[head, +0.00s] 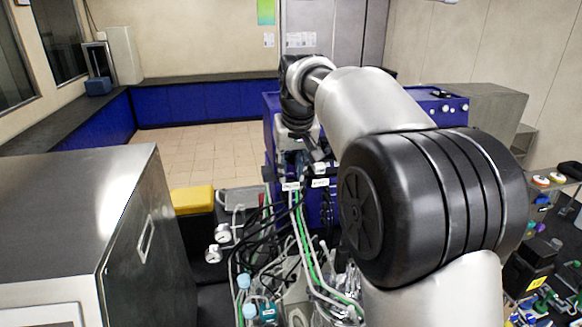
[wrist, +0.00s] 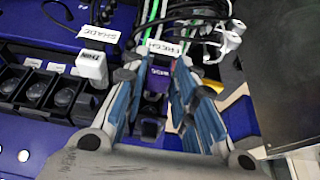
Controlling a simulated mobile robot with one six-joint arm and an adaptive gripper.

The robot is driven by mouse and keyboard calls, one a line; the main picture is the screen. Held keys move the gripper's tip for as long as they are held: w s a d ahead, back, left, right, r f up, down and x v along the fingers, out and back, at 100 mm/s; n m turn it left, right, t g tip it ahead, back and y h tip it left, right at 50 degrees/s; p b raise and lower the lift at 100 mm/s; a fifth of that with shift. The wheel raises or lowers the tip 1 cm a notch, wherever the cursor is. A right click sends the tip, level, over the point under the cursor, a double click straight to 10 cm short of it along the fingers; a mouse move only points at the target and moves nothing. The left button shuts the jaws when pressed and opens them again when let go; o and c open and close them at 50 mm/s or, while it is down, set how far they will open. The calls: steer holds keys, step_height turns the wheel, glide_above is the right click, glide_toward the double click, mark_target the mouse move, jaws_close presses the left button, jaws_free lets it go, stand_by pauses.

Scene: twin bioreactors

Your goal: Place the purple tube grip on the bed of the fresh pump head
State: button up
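The purple tube grip (wrist: 157,77) shows in the wrist view, with light lettering on it. It sits between the two blue-grey fingers of my gripper (wrist: 158,80), which appear closed on its sides. A white tag reading FRESH (wrist: 163,47) lies just beyond it. A dark recessed part (wrist: 152,128) shows nearer, between the fingers; I cannot tell whether it is the bed of the fresh pump head. In the head view, my gripper (head: 316,160) is small and partly hidden among tubing, and the purple grip cannot be made out.
A row of black units with round parts (wrist: 65,95) lies left of my gripper. Another white tag (wrist: 98,38) and a white block (wrist: 92,66) stand near them. Green and white tubes (head: 302,235) and black cables crowd the front. A large metal cabinet (head: 150,240) stands at left.

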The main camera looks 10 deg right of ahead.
steer(key=shift+o, duration=1.4)
steer(key=shift+r, duration=0.15)
steer(key=shift+r, duration=0.25)
steer(key=v, duration=1.1)
steer(key=shift+s+r+p, duration=0.25)
steer(key=shift+s+p, duration=0.05)
steer(key=shift+p, duration=0.15)
